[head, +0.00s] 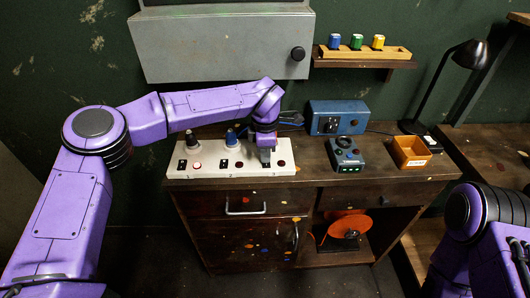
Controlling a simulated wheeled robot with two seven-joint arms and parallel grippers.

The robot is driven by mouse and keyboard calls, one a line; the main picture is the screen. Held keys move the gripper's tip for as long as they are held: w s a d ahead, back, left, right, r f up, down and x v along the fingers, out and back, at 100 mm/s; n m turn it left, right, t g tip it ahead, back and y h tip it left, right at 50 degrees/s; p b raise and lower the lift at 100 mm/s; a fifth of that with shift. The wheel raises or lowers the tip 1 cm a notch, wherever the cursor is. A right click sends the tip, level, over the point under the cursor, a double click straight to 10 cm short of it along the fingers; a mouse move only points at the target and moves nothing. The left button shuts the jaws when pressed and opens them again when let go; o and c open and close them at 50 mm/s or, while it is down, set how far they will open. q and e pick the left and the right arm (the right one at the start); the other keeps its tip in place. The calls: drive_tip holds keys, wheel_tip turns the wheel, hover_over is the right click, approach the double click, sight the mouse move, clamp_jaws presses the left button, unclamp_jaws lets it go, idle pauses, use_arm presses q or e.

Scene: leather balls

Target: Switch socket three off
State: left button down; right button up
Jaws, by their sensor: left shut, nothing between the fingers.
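A white power strip (212,172) lies along the front left of the workbench, with sockets numbered 1, 2 and 3. Socket one has a black switch (182,165) and a bright red light (197,165). Socket two has a black switch (223,164) and a dark light (239,164). Socket three's light (282,163) looks dark red. My right gripper is out of view.
On the workbench (385,183) stand a blue box (338,117), a dark green device (345,156) with green lights, an orange box (411,152) and a black lamp (439,85). A grey cabinet (215,50) hangs above my left forearm.

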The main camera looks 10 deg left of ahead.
use_arm(q)
wheel_tip(320, 180, up, 4)
drive_tip(key=p, duration=0.4)
drive_tip(key=shift+s+f, duration=0.1)
wheel_tip(320, 180, up, 10)
drive_tip(key=b, duration=0.1)
